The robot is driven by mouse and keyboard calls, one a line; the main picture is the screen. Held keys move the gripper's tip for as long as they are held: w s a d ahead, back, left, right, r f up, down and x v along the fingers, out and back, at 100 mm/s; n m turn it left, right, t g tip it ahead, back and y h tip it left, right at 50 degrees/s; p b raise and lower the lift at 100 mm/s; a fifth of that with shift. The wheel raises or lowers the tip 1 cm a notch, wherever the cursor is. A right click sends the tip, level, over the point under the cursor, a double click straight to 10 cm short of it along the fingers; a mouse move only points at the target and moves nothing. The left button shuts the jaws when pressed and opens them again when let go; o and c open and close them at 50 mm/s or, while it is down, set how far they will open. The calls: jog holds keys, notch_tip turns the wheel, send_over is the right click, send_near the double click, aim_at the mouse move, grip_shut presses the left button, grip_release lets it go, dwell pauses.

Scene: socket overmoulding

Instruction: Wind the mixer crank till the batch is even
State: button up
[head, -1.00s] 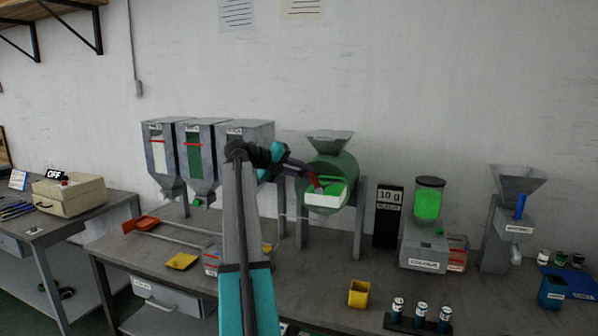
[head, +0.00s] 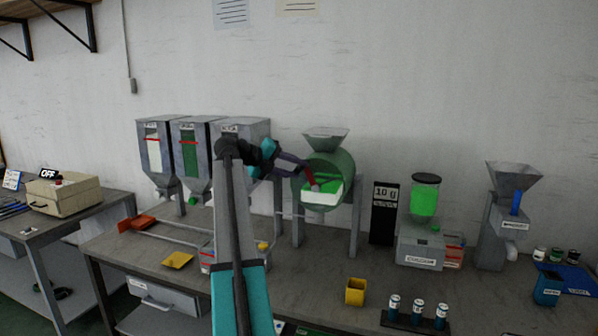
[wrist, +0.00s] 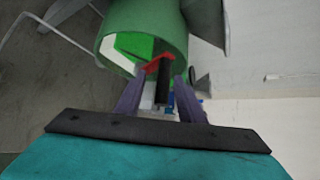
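The mixer is a green drum (head: 345,164) with a metal hopper on top, on legs at the back of the bench. White and bright green material (head: 325,195) shows in its open front as separate patches. A red crank (wrist: 158,64) with a black handle (wrist: 161,90) sits at the drum mouth; the red arm also shows in the head view (head: 311,175). My gripper (wrist: 161,80) has its two purple fingers on either side of the black handle, with a gap visible on each side. In the head view, my arm hides part of the bench.
Three hoppers (head: 155,150) stand left of the mixer. A 10 g display (head: 384,212), a green-filled dispenser (head: 425,200) and a grey hopper machine (head: 510,205) stand right. A yellow cup (head: 355,291) and several small vials (head: 418,308) are near the front.

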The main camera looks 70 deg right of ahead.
jog(key=b+v, duration=0.1)
jog(key=v, duration=1.1)
jog(key=shift+f, duration=0.1)
